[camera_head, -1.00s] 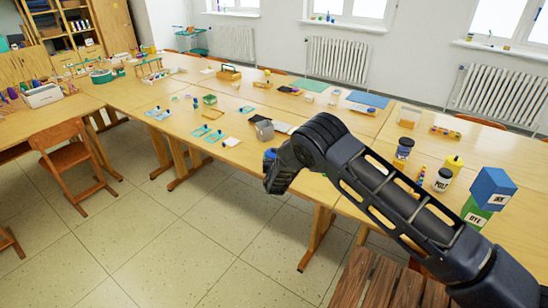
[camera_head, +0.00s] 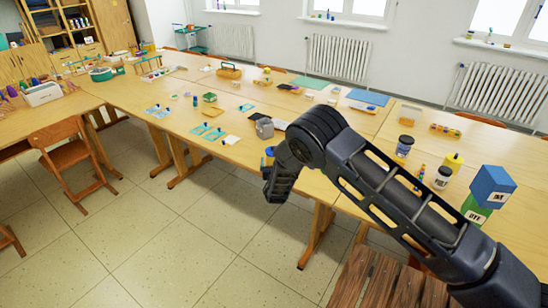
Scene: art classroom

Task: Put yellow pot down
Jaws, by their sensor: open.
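A small yellow container with a dark top (camera_head: 453,163) stands on the table at the right, beside a white jar with a dark lid (camera_head: 441,178). It is the clearest yellow pot-like thing in view, but I cannot tell whether it is the task's pot. My gripper (camera_head: 277,190) hangs at the front edge of the long table, left of centre. It is open, and no yellow pot shows in it. A blue-topped thing (camera_head: 270,153) is on the table just behind it, partly hidden by my arm.
The long wooden table (camera_head: 240,165) carries a grey mug-like thing (camera_head: 264,128), blue cards (camera_head: 214,136) and small items. Blue and green boxes (camera_head: 492,186) are stacked at the right. A wooden chair (camera_head: 66,152) stands at the left.

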